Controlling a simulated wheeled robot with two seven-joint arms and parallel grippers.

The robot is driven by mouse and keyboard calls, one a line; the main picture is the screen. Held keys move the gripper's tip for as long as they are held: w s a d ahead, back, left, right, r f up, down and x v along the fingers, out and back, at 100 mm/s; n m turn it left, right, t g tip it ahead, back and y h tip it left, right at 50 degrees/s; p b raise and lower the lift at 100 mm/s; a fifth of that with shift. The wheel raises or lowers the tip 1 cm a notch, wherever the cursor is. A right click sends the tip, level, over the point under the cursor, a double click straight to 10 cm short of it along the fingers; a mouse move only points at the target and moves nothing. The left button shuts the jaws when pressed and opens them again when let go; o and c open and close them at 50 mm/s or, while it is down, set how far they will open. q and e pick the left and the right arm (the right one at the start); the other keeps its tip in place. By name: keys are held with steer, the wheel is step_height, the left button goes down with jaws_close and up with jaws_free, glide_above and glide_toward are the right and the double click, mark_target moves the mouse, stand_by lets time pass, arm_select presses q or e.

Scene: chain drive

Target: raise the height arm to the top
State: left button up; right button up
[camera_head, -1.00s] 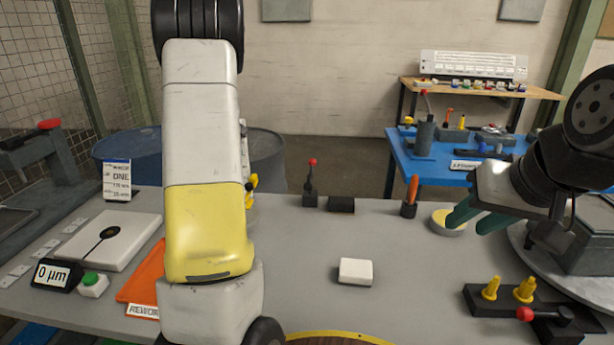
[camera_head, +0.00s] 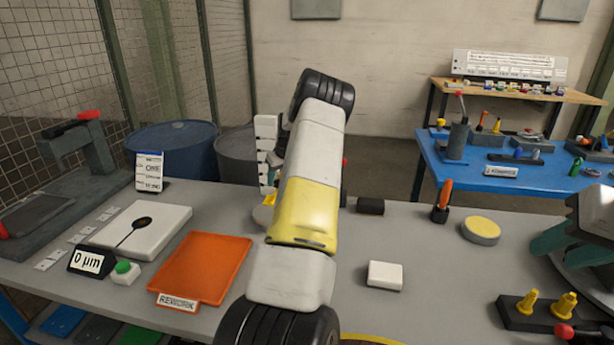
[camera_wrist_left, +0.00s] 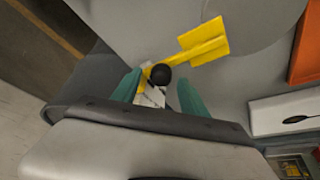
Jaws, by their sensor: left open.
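The height arm is a yellow bar with a flat yellow end plate (camera_wrist_left: 204,47) and a black ball knob (camera_wrist_left: 161,75), in the left wrist view. My left gripper (camera_wrist_left: 160,90) is open, with its green fingers on either side of the knob; I cannot tell if they touch it. In the head view a white column with dark marks (camera_head: 267,150) stands behind my left arm, with a small yellow part (camera_head: 270,199) low on it. My right gripper (camera_head: 556,243) is open and empty at the right edge.
An orange rework tray (camera_head: 205,265), a white plate (camera_head: 135,230) and a green button (camera_head: 124,268) lie on the left. A white block (camera_head: 384,275), an orange-handled tool (camera_head: 443,200) and a yellow-topped disc (camera_head: 481,229) stand to the right. The table between them is mostly clear.

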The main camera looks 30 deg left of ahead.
arm_select(q)
steer(key=shift+a+f, duration=0.1)
steer(key=shift+f, duration=0.2)
jaws_close()
stand_by(1.3)
